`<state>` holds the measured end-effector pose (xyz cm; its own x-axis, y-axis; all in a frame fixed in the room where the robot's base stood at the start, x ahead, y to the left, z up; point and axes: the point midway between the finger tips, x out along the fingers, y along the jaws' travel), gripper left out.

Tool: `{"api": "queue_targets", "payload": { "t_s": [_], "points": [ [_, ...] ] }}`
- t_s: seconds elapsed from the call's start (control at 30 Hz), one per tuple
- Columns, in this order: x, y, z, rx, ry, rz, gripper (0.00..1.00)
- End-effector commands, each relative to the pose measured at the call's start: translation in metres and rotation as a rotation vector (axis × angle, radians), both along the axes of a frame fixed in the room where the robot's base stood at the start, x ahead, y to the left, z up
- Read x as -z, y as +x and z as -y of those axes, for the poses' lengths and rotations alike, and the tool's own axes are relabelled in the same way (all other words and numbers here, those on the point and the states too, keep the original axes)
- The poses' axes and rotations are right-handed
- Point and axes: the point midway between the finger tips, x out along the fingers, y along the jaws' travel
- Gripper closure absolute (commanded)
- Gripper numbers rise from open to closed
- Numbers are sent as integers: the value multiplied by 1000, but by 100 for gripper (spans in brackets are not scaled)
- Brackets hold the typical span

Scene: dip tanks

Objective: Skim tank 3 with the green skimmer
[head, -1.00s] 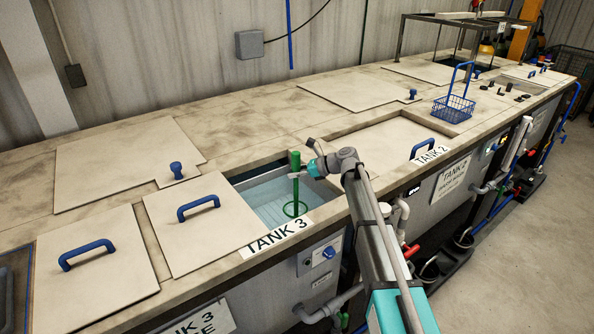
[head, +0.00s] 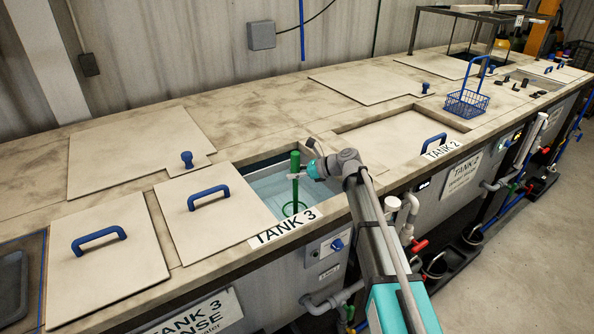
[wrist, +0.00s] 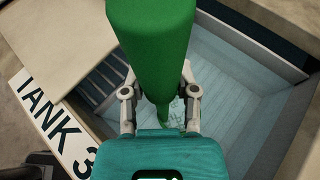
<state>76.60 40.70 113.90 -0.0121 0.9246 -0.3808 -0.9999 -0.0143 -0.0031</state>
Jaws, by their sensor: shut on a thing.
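My gripper (head: 299,176) is shut on the upright handle of the green skimmer (head: 295,163), over the open part of tank 3 (head: 268,188). The skimmer's green ring (head: 294,208) shows low in the opening, at or near the pale blue water; I cannot tell its exact depth. The tank 3 label (head: 285,229) is on the front rim. A pale lid with a blue handle (head: 208,196) lies just left of the opening.
Another blue-handled lid (head: 100,238) lies at the far left, and a lid with a blue knob (head: 135,150) behind. Tank 2's lid (head: 392,140) is in place at the right. A blue wire basket (head: 467,104) stands beyond it. Pipes (head: 335,297) run along the front.

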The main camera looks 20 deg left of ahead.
Motion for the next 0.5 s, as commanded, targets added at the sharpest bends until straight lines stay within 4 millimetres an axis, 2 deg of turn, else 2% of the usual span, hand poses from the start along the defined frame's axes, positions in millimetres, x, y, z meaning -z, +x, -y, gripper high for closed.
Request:
{"api": "queue_targets", "payload": {
  "t_s": [0.17, 0.5],
  "points": [
    [0, -8, -3, 0, 1, 0, 100],
    [0, -9, -3, 1, 1, 0, 100]
  ]
}}
